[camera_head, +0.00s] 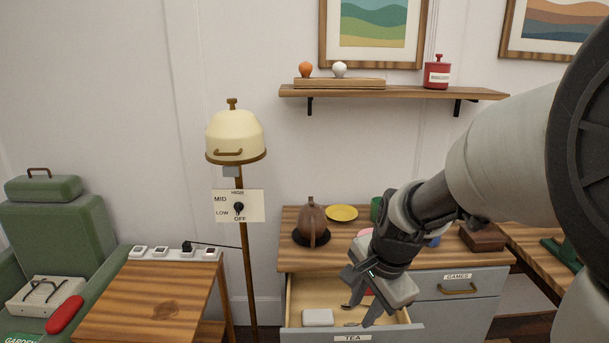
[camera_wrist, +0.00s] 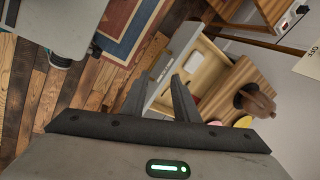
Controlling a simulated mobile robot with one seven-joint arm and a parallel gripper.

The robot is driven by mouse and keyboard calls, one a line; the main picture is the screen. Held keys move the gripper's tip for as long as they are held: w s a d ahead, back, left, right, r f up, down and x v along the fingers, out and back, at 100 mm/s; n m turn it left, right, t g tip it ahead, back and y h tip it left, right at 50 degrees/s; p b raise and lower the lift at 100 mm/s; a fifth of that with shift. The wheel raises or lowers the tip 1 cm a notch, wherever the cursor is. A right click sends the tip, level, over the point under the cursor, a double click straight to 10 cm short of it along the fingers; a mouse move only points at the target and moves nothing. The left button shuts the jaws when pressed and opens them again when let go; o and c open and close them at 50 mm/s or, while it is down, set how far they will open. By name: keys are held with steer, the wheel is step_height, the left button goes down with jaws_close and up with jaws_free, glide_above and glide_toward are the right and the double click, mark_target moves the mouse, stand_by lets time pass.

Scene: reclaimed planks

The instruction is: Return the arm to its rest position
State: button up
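My arm reaches in from the right in the head view. My gripper (camera_head: 362,302) points down over the open drawer labelled TEA (camera_head: 352,337), at the front of the cabinet. In the wrist view my gripper (camera_wrist: 158,90) has its two fingers apart with nothing between them. The drawer also shows in the wrist view (camera_wrist: 206,66), beyond the fingers. A white box (camera_head: 318,317) lies in the drawer. My arm and gripper hide part of the cabinet top and the drawer. I cannot tell how far the fingertips are above the drawer.
The cabinet top holds a brown teapot (camera_head: 312,222), a yellow plate (camera_head: 341,213) and a partly hidden green item (camera_head: 376,209). The GAMES drawer (camera_head: 458,288) is closed. A floor lamp (camera_head: 236,135), a side table (camera_head: 155,300) and a green armchair (camera_head: 62,235) stand left. A wall shelf (camera_head: 400,92) hangs above.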

steer(key=s+d+r+n+t+h, duration=0.1)
steer(key=s+d+r+n+t, duration=0.15)
steer(key=s+r+n, duration=1.15)
step_height(320, 180, up, 14)
steer(key=m+p, duration=0.1)
steer(key=p, duration=1.5)
steer(key=shift+s+a, duration=0.4)
steer(key=shift+s, duration=0.05)
